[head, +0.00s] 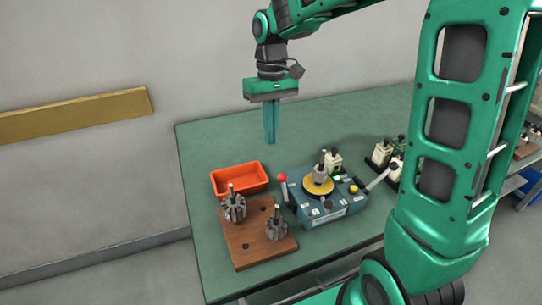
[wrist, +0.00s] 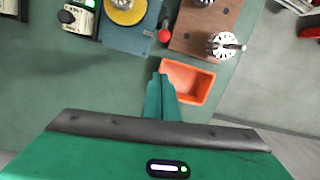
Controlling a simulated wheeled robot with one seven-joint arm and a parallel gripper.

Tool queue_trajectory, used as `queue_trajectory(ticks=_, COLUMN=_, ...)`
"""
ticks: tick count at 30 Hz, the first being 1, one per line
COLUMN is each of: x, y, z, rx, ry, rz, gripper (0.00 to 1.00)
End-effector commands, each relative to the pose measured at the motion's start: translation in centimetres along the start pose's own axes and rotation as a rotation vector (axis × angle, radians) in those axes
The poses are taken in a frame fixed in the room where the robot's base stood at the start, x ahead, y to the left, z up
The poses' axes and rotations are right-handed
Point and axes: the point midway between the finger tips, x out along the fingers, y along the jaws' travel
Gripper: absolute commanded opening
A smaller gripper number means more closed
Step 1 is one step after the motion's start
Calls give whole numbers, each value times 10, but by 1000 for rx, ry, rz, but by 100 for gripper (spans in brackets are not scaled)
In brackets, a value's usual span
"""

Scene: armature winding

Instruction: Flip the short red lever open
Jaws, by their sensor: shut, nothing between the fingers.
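The short lever with a red ball knob (head: 282,178) stands at the left side of the blue winding machine (head: 335,207). In the wrist view the red knob (wrist: 164,36) shows beside the machine (wrist: 128,38). My gripper (head: 270,142) hangs above the table, behind and above the lever, pointing down. Its fingers are together and hold nothing. In the wrist view my gripper's fingertips (wrist: 162,78) are near the orange bin, apart from the red knob. A longer lever with a pale handle (head: 378,180) is on the machine's right side.
An orange bin (head: 213,180) stands left of the lever. A wooden board (head: 243,258) holds metal armatures (head: 233,205) in front. A yellow disc (head: 318,186) with an armature tops the machine. Small devices (head: 380,152) stand at the right. The back left of the green table (head: 215,140) is clear.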

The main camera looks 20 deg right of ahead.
Motion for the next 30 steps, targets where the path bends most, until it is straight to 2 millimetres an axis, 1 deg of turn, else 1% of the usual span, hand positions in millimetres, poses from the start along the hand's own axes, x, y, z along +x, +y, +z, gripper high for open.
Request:
queue_trajectory(ticks=11, x=0, y=4, z=0, rx=6, ry=0, rz=-1, gripper=0)
queue_trajectory(ticks=14, x=3, y=5, z=1, rx=8, ry=-1, rz=-1, gripper=0)
queue_trajectory(ticks=16, x=8, y=5, z=1, rx=8, ry=-3, rz=-1, gripper=0)
queue_trajectory(ticks=20, x=26, y=6, z=2, rx=9, ry=-4, rz=-2, gripper=0)
queue_trajectory(ticks=24, x=52, y=6, z=2, rx=10, ry=-5, rz=-1, gripper=0)
queue_trajectory(ticks=30, x=85, y=6, z=2, rx=8, ry=-4, rz=-2, gripper=0)
